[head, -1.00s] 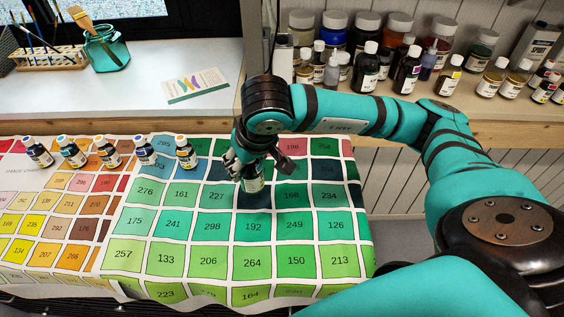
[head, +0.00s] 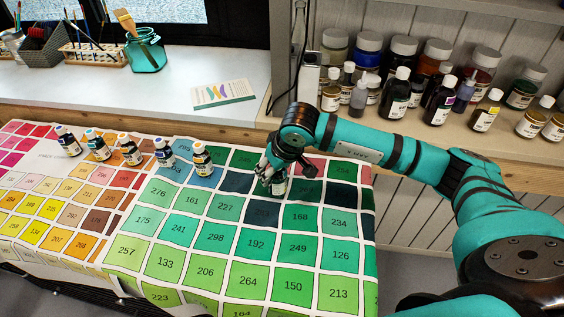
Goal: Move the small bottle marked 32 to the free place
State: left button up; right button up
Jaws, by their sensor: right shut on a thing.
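My right gripper (head: 274,172) is shut on a small bottle (head: 279,187) with a pale label. It holds the bottle upright over the dark teal part of the numbered colour chart (head: 150,215), behind the dark square left of 168. The fingers hide much of the bottle; I cannot read its mark or tell whether it touches the chart. Several small dropper bottles stand in a row at the chart's back left, the nearest to my gripper being an orange-capped bottle (head: 202,158) and a blue-capped bottle (head: 164,153). Their marks are too small to read. My left gripper is not in view.
A shelf (head: 460,128) at the right holds many jars and bottles, close behind my right arm. A white sill (head: 180,90) at the back holds a teal glass jar (head: 145,52), a brush rack (head: 95,52) and a card (head: 222,91). The chart's front is clear.

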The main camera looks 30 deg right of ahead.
jog(key=w+d, duration=0.2)
jog(key=d, duration=0.1)
jog(key=w+d, duration=0.1)
jog(key=w, duration=0.1)
jog(key=shift+w+d+f+p, duration=0.1)
jog(key=shift+d+f+p, duration=0.15)
jog(key=shift+p, duration=0.15)
jog(key=shift+f+p, duration=0.55)
jog(key=shift+f, duration=1.35)
jog(key=o, duration=1.2)
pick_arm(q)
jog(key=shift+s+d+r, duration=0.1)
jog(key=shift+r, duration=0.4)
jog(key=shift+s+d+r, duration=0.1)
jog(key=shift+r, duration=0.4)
pick_arm(e)
jog(key=shift+o, duration=0.2)
